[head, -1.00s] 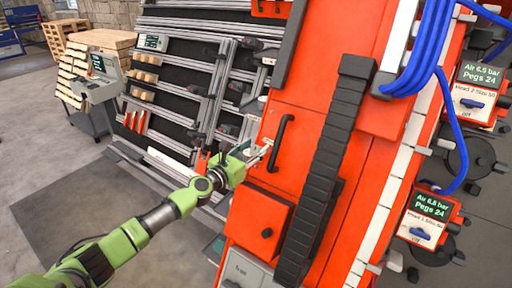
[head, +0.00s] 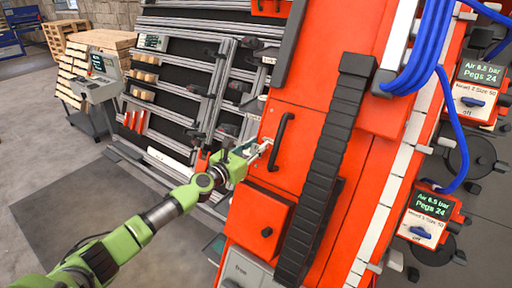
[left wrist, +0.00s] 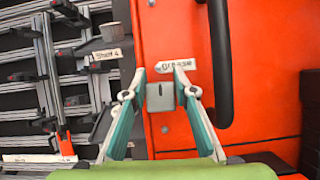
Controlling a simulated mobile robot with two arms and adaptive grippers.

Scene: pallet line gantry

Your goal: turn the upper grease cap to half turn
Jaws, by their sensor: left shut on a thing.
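In the head view, my left gripper (head: 264,150) reaches the red panel's left edge, left of a black handle, and hides the cap. Whether this is the upper of several caps cannot be told. The cap's turn position cannot be read. My right gripper is not in view.
A black bar handle (head: 281,143) stands close to the right of my left gripper. A red box (head: 259,222) juts out below. A black cable chain (head: 325,170) runs down the red machine. A rack of metal rails (head: 205,85) stands to the left. Open floor lies at the lower left.

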